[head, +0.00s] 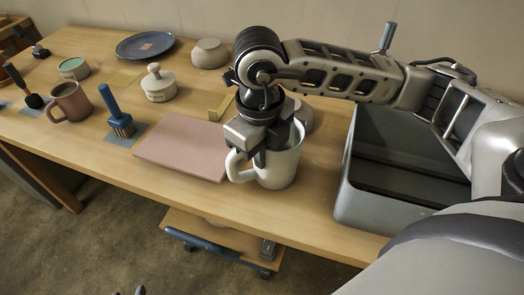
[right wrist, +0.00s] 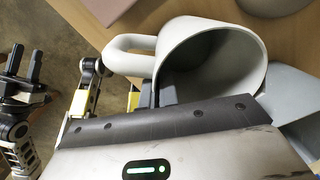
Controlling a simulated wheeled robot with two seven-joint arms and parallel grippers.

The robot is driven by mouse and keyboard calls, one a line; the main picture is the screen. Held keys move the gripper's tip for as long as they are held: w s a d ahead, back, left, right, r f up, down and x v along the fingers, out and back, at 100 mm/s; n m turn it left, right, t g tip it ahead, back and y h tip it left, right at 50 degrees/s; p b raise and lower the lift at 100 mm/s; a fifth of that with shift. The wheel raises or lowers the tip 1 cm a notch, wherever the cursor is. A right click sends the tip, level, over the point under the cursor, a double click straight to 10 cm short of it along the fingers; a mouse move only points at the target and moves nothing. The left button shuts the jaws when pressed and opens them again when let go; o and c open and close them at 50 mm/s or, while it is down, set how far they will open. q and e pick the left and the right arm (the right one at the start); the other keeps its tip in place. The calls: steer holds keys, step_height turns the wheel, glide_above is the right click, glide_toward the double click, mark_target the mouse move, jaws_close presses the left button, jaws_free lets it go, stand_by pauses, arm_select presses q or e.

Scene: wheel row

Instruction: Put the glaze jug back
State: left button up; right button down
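The glaze jug, a pale white jug (head: 282,166) with a loop handle, is at the table's front edge beside the grey bin. My right gripper (head: 262,150) is over it from above. In the right wrist view the jug (right wrist: 222,50) looks empty, and the fingers (right wrist: 157,92) pinch its wall near the handle, one inside and one outside. I cannot tell whether its base touches the table. My left gripper (right wrist: 27,68) shows in the right wrist view, away from the table, its two fingers apart and empty.
A grey bin (head: 388,205) stands right of the jug. A pink slab (head: 184,146) lies left of it. Further left are a blue brush (head: 118,115), a lidded jar (head: 158,84), a pinkish mug (head: 69,104) and a blue plate (head: 145,46). A bowl (head: 209,54) is behind.

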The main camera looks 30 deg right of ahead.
steer(key=shift+f, duration=0.1)
steer(key=c, duration=1.7)
jaws_free()
steer(key=r, duration=0.8)
steer(key=r+p, duration=0.1)
steer(key=r, duration=0.3)
steer(key=shift+s+a+r, duration=0.15)
steer(key=shift+a+r, duration=0.05)
steer(key=shift+a, duration=0.05)
